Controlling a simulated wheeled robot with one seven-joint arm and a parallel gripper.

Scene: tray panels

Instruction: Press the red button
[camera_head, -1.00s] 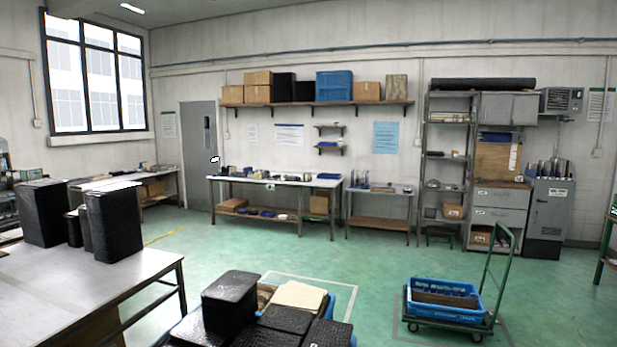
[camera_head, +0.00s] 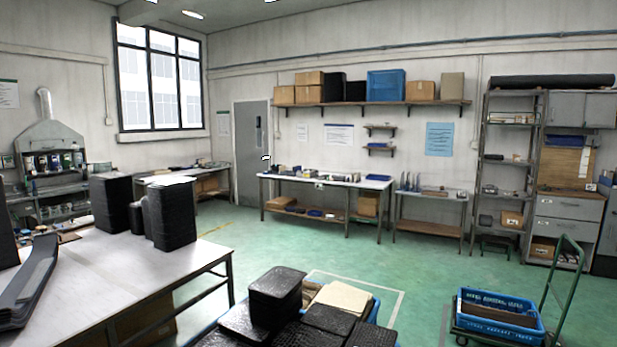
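I cannot make out a red button anywhere in the head view. My gripper is not in the head view. A white-topped worktable (camera_head: 92,262) fills the lower left, with tall stacks of black trays (camera_head: 174,213) standing on it. A dark curved panel-like piece (camera_head: 30,280) lies at the table's left end. Black trays also lie in a blue container (camera_head: 372,311) at the bottom centre, one block standing higher than the others.
A blue crate (camera_head: 498,312) sits on a green cart with an upright handle (camera_head: 568,290) at lower right. Green floor (camera_head: 425,265) is clear between the container, cart and back benches (camera_head: 328,181). Shelving (camera_head: 500,160) lines the back wall.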

